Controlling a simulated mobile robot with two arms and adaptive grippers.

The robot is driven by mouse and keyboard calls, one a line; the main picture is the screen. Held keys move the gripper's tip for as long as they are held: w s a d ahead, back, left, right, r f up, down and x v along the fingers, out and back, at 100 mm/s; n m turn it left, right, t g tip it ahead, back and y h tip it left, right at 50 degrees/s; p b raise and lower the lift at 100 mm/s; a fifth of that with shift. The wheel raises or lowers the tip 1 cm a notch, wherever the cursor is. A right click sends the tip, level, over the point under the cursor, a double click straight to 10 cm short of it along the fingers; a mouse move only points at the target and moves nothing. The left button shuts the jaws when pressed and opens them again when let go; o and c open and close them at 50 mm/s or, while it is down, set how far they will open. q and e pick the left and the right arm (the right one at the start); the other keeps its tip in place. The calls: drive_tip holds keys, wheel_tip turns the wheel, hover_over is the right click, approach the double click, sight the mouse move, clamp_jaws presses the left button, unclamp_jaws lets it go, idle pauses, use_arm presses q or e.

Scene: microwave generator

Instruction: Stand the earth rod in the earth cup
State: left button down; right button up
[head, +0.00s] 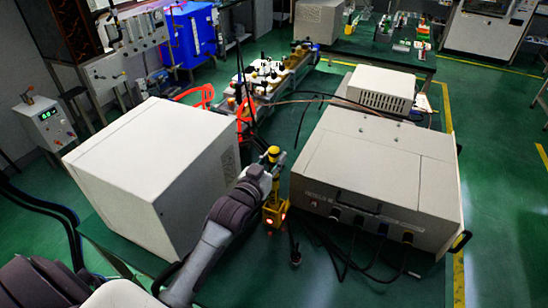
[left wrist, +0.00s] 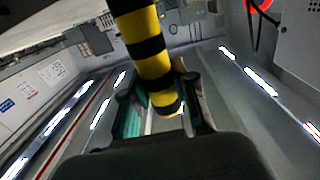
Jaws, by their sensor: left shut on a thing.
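The earth rod has yellow and black bands. Its top (head: 273,152) shows in the head view, just above my left gripper (head: 274,168). In the left wrist view the rod (left wrist: 148,45) runs down between the two fingers of the same gripper (left wrist: 162,92), which is shut on it. A yellow holder (head: 275,213) with a glowing orange spot, which looks like the earth cup, stands just below the gripper between the two large cabinets. The rod's lower end is hidden in the head view, so I cannot tell whether it touches the cup. My right gripper is not in view.
A white cabinet (head: 150,165) stands close on the left and a grey power unit (head: 380,170) on the right. A smaller white box (head: 381,88) and cluttered equipment (head: 265,80) stand behind.

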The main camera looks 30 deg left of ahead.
use_arm(q)
drive_tip(key=c, duration=0.8)
unclamp_jaws()
drive_tip(key=shift+c, duration=0.2)
drive_tip(key=s, duration=1.2)
drive_tip(key=shift+d, duration=0.1)
